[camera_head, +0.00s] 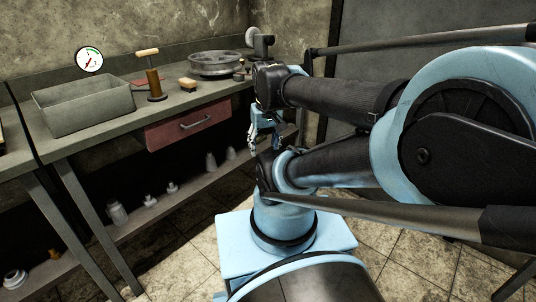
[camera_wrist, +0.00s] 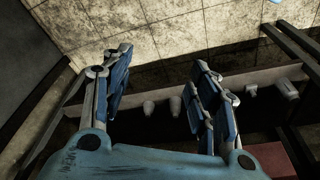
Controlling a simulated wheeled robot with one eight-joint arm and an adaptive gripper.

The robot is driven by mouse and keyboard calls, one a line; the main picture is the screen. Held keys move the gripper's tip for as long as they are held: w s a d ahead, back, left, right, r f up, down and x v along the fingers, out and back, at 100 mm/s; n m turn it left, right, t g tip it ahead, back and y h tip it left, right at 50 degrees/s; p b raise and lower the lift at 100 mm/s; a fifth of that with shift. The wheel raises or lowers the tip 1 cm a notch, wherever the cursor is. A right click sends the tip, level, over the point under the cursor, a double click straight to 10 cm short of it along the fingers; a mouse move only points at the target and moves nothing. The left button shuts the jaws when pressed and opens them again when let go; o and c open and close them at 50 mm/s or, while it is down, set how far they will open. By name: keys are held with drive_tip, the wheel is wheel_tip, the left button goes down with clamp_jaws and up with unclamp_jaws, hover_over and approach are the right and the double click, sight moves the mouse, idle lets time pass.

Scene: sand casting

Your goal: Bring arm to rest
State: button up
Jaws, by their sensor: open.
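My gripper (camera_head: 264,137) hangs below the wrist of my folded arm, in front of the right end of the bench in the head view. It points down and partly shows beside my own arm links. In the wrist view my gripper (camera_wrist: 161,58) has its two blue and grey fingers spread well apart. Nothing is between them. Behind the fingers lie the tiled floor (camera_wrist: 180,28) and a low shelf (camera_wrist: 265,74) with small pale pieces. My arm is bent back over my own base, and its near links hide much of the right side of the head view.
Small bottles (camera_head: 117,212) stand on the lower shelf. Open floor (camera_head: 185,260) lies before it.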

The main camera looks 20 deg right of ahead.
drive_tip(key=s+f, duration=0.1)
drive_tip(key=s+d+f, duration=0.1)
drive_tip(key=shift+s+f+m, duration=0.2)
drive_tip(key=shift+f+m, duration=0.1)
drive_tip(key=shift+w+f, duration=0.2)
drive_tip(key=shift+w, duration=0.2)
